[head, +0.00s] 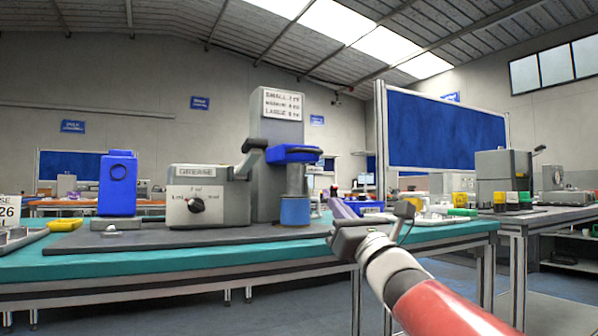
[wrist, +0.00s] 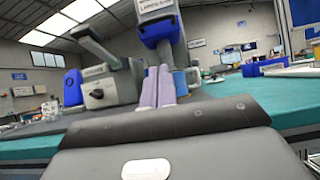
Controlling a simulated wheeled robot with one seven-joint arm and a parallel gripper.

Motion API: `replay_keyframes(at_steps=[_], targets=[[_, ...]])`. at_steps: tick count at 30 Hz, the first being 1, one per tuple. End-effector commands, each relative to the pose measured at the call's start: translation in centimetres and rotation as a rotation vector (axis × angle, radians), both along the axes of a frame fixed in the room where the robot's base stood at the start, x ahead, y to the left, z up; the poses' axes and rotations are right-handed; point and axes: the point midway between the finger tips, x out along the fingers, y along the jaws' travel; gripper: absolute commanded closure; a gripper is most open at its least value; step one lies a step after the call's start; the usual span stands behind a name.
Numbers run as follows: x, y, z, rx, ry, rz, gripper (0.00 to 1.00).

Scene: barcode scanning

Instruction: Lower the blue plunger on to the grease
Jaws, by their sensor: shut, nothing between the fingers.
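The grease dispenser (head: 208,207) is a grey box marked GREASE with a black dial; it also shows in the wrist view (wrist: 108,92). A blue block (head: 295,153), which looks like the plunger head, sits high on the dispenser's tall grey column (head: 281,130), above a grey cylinder and a blue cup (head: 295,211). A grey lever (head: 249,157) angles up beside it, also in the wrist view (wrist: 97,46). The blue block shows at the top of the wrist view (wrist: 160,30). My gripper (head: 338,206) is shut and empty, right of the cup and apart from it. Its purple fingers (wrist: 157,88) partly hide the cup.
The dispenser stands on a dark mat on a teal bench (head: 25,263). A blue bin (head: 362,207) and small parts lie behind my gripper. Another bench (head: 550,213) stands at the right.

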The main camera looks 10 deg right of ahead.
Motion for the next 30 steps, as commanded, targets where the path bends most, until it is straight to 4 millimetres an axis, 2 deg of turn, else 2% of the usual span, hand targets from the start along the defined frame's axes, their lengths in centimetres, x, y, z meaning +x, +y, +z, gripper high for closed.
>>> replay_keyframes(at_steps=[7, 18, 24, 30], targets=[[1.8, 0.5, 1.2, -0.032, -0.006, -0.017, 1.00], [8.1, 2.6, 5.5, -0.029, -0.006, -0.017, 1.00], [8.6, 2.7, 8.3, -0.028, -0.007, -0.018, 1.00], [8.8, 2.8, 9.2, -0.026, -0.007, -0.017, 1.00]])
